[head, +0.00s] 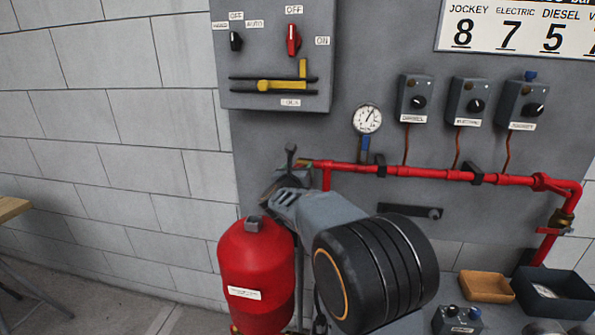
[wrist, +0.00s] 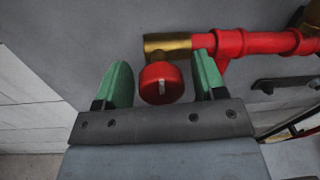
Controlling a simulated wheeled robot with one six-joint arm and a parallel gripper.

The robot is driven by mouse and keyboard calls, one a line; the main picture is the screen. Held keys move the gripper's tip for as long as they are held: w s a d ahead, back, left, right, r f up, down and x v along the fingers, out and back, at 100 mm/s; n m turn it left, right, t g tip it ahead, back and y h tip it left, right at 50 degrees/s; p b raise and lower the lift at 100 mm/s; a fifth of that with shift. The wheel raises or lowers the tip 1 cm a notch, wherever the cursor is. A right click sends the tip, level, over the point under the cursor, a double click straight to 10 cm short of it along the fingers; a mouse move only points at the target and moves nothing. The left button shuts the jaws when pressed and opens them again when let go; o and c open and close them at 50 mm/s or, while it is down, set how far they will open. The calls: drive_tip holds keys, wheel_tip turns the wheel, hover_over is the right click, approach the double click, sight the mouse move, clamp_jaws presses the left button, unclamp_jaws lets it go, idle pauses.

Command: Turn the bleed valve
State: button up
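The bleed valve appears in the wrist view as a round red knob (wrist: 160,84) with a pale mark on its face. It sits under a brass fitting (wrist: 168,45) at the left end of the red pipe (wrist: 255,42). My gripper (wrist: 161,60) is open, with one green finger to the left of the knob and one to the right. A narrow gap shows on each side, so the fingers do not appear to touch it. In the head view my gripper is at the pipe's left end, and my arm hides the knob.
A red tank (head: 257,275) stands below my gripper. A pressure gauge (head: 367,118) and several grey switch boxes (head: 470,102) are above the pipe. A switch panel (head: 275,60) is at upper left. A brown tray (head: 487,287) and a dark bin (head: 552,297) are at lower right.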

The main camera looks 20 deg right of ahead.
drive_tip(key=c, duration=0.8)
